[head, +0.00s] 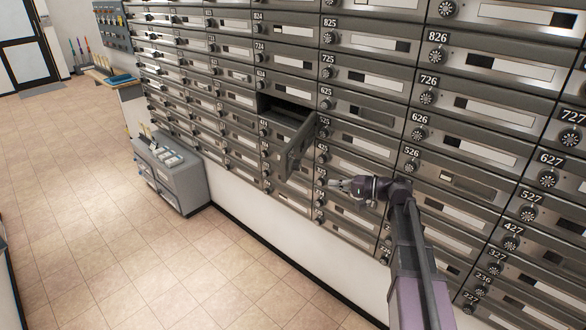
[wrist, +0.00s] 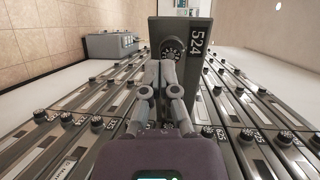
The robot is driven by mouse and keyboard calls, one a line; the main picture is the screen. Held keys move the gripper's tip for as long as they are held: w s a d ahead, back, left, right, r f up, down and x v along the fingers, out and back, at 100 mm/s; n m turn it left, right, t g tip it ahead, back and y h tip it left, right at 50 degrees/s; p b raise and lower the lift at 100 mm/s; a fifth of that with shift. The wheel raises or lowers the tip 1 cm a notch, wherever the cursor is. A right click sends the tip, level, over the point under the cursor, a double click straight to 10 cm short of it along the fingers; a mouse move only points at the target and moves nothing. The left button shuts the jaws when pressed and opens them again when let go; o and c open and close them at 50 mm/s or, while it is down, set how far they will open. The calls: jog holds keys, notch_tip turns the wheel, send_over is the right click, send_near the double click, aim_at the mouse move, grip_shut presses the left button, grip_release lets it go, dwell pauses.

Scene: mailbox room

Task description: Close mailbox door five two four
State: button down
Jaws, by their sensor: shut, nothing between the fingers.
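The mailbox door 524 (head: 301,146) stands swung open, jutting out from the mailbox wall in the head view. Its dark open compartment (head: 287,107) shows to the upper left of it. In the wrist view the door (wrist: 194,75) stands upright ahead, with its number and round dial facing me. My gripper (head: 335,184) is just to the right of the door's lower part in the head view. In the wrist view my gripper (wrist: 160,68) is shut and empty, overlapping the door's lower left part. I cannot tell whether the fingertips touch the door.
Shut mailbox doors with dials, such as 625 (head: 350,108) and 526 (head: 440,170), fill the wall. A grey cabinet (head: 172,172) stands on the floor at the left. The tiled floor (head: 90,210) in front of the wall is clear.

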aim_at(287, 165)
jog(key=shift+w+d+r+t+y, duration=0.2)
jog(key=shift+w+r+y, duration=0.2)
jog(key=shift+r, duration=0.15)
jog(key=shift+w+d+r+t+y, duration=0.2)
jog(key=shift+w+r+y, duration=0.15)
jog(key=shift+r, duration=0.2)
jog(key=shift+w+a, duration=0.1)
jog(key=shift+a, duration=0.05)
jog(key=x, duration=1.3)
jog(key=shift+w+a+f, duration=0.1)
jog(key=shift+a+f, duration=0.05)
jog(key=shift+a, duration=0.2)
jog(key=shift+m, duration=0.3)
